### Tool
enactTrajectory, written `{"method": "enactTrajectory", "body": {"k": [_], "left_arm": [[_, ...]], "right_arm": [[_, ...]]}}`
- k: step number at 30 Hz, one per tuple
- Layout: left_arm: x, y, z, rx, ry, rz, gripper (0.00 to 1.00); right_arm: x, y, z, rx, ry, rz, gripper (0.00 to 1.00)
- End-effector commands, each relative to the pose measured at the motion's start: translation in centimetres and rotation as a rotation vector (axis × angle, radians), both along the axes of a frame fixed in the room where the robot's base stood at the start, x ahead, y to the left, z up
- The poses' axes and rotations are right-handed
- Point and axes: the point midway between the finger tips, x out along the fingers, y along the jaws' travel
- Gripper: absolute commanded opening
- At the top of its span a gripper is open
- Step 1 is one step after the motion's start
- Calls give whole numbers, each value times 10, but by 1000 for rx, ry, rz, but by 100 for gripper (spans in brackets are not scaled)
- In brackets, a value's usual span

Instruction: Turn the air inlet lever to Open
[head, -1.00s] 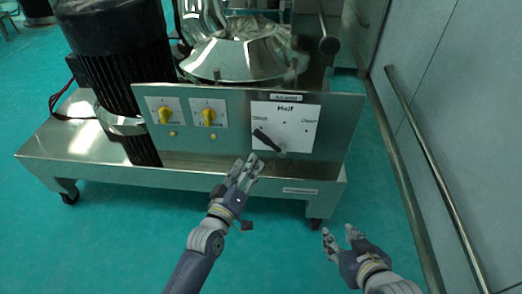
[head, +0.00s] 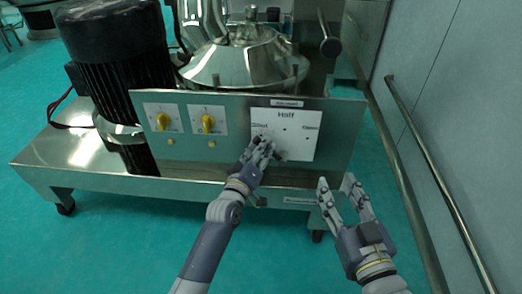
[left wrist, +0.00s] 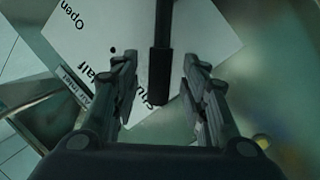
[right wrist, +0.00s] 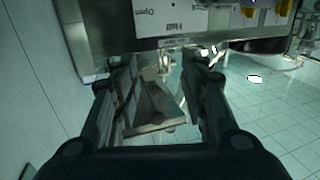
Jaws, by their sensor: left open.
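The air inlet lever (left wrist: 161,62) is a dark bar standing between my left fingers in the left wrist view. Its end lies by the Shut label of the white plate (head: 304,143), which also carries the labels Half and Open. My left gripper (head: 265,146) is open around the lever, with a gap on both sides. In the head view the fingers hide most of the lever. My right gripper (head: 338,190) is open and empty, low and to the right of the panel.
Two yellow knobs (head: 163,121) (head: 208,123) sit on the metal panel left of the plate. A black motor (head: 115,70) and a shiny sieve lid (head: 240,60) stand behind it. A wall rail (head: 430,160) runs along the right. Green floor (head: 120,250) lies open in front.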

Motion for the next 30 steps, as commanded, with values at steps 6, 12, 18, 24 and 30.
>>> {"method": "enactTrajectory", "body": {"k": [6,12,18,24,30], "left_arm": [[7,-2,0,0,0,0,40],[7,-2,0,0,1,-1,40],[7,-2,0,0,1,-1,6],[7,-3,0,1,0,-1,0],[14,-2,3,28,-1,-1,0]], "right_arm": [[1,2,11,14,-54,3,40],[1,2,12,15,-58,3,40],[1,2,12,15,-57,3,40],[1,2,12,16,-57,4,40],[1,2,9,10,-35,3,40]]}}
